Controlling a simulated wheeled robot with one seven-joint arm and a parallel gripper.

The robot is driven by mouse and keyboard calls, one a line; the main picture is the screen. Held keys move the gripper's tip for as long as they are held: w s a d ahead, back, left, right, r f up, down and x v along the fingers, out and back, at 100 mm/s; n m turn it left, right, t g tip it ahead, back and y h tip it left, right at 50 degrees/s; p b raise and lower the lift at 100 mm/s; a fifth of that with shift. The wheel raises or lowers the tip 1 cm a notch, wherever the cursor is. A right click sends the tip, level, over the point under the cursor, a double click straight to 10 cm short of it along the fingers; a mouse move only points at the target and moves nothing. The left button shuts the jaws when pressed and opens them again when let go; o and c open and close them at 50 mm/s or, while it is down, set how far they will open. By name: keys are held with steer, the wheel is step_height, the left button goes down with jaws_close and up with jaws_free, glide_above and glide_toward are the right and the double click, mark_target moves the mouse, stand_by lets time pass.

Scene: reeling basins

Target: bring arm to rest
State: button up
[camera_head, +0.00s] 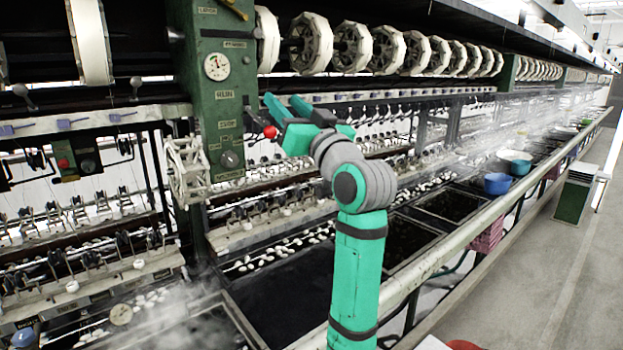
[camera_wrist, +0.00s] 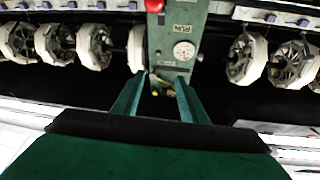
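My gripper (camera_head: 283,100) is raised beside the green control panel (camera_head: 221,110) of the reeling machine, with its two teal fingers apart and nothing seen between them. The arm reaches up from the lower middle of the head view and bends left toward the panel. In the wrist view my gripper (camera_wrist: 160,78) shows its fingers spread, with the panel (camera_wrist: 185,28) beyond them. A red ball knob (camera_head: 270,132) is close to the gripper in the head view; I cannot tell whether they touch. A round gauge (camera_head: 217,67) is on the panel.
White reels (camera_head: 311,44) line the upper machine. Dark basins (camera_head: 448,205) and a long rail (camera_head: 440,250) run beside my arm. Blue basin (camera_head: 497,183) stands farther along. Steam rises at lower left. The aisle floor (camera_head: 555,270) at right is mostly clear, with a green box (camera_head: 573,200) farther back.

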step_height(320, 180, down, 17)
steer(key=w+d+m+h, duration=0.2)
steer(key=w+m+h, duration=0.1)
steer(key=s+d+f+m+h, duration=0.15)
steer(key=s+f, duration=0.25)
steer(key=f, duration=0.8)
steer(key=s+f+m+h, duration=0.1)
steer(key=s+f+h, duration=0.25)
steer(key=f, duration=0.75)
steer(key=s+d+f+m+h, duration=0.15)
steer(key=s+f, duration=0.25)
steer(key=f, duration=0.8)
steer(key=s+f+g+h, duration=0.1)
steer(key=s+f, duration=0.7)
steer(key=s, duration=0.3)
steer(key=s+f+g+h, duration=0.1)
steer(key=s+f, duration=0.6)
steer(key=s, duration=0.3)
steer(key=s+n+g, duration=0.1)
steer(key=s+n, duration=0.1)
steer(key=s, duration=2.3)
steer(key=shift+a+r+g, duration=0.2)
steer(key=shift+g, duration=0.1)
